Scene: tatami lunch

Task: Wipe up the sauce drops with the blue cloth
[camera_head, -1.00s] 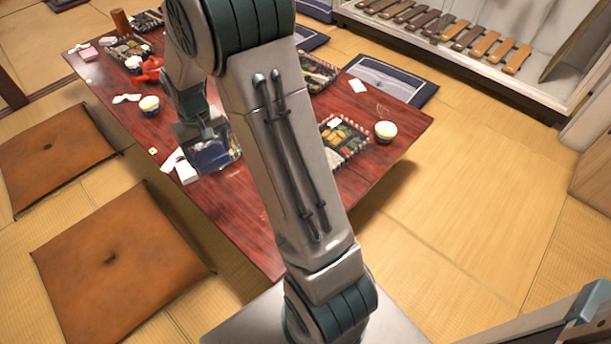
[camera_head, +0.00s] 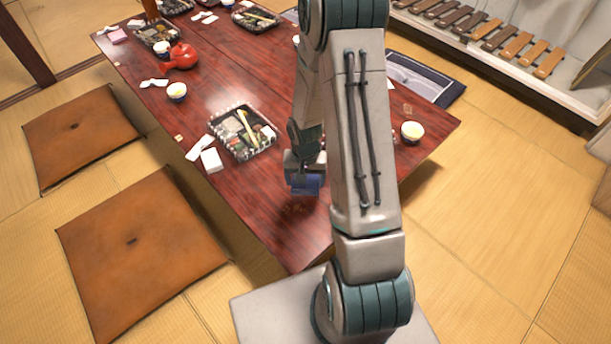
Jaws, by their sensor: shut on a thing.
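My gripper (camera_head: 304,168) is low over the near part of the dark red table (camera_head: 225,92), shut on the blue cloth (camera_head: 305,186). The cloth shows as a small blue patch below the fingers. I cannot tell whether it touches the tabletop. Small faint reddish-brown sauce drops (camera_head: 294,208) lie on the table just in front of the cloth, toward the near corner. My arm hides part of the table behind and to the right of the gripper.
A cup (camera_head: 412,131) stands near the right corner. A red teapot (camera_head: 182,57) and another cup (camera_head: 177,91) stand farther back. Brown cushions (camera_head: 140,245) lie left.

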